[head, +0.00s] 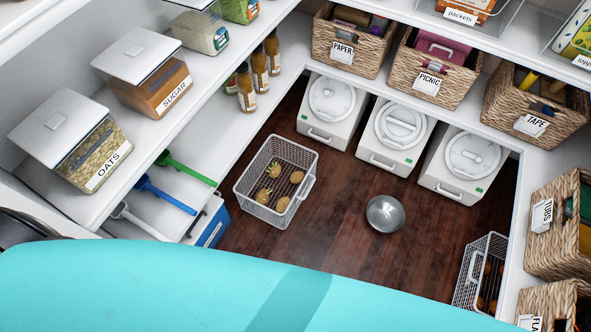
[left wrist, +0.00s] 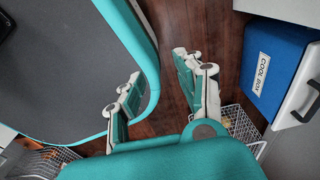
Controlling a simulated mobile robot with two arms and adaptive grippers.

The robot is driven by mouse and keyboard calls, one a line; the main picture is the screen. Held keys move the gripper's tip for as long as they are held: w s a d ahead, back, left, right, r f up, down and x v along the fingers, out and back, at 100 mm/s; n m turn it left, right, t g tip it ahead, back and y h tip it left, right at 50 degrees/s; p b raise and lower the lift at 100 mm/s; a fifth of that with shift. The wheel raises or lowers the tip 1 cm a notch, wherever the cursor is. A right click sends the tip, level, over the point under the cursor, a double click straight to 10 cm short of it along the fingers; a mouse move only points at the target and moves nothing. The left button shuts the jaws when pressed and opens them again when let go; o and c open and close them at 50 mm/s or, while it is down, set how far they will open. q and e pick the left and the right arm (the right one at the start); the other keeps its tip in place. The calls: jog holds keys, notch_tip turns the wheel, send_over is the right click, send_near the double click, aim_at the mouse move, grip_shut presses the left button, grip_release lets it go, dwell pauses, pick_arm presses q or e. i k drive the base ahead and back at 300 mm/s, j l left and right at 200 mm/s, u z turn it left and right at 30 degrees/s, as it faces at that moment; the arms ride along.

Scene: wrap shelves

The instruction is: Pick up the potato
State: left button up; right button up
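Several brown potato-like pieces (head: 283,204) lie in a white wire basket (head: 248,207) on the dark wood floor; some have yellowish-green sprouts. A second wire basket (head: 471,277) at the lower right holds brownish things, partly cut off by my body. In the left wrist view my left gripper (left wrist: 158,75) is open and empty, with its fingers spread above the floor. A wire basket (left wrist: 240,125) shows just beside and behind its right finger, mostly hidden by the gripper. Neither gripper shows in the head view.
White lidded bins (head: 400,135) line the back. A blue cool box (left wrist: 275,65) stands near my left gripper. Shelves with jars and scoops (head: 165,194) flank the left, wicker baskets (head: 345,50) the back and right. Floor between basket and bowl is clear.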

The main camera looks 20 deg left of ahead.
aim_at(261, 198)
jog(key=k+l+u, duration=0.4)
jog(key=u, duration=0.15)
jog(key=z, duration=0.95)
jog(key=u, duration=1.2)
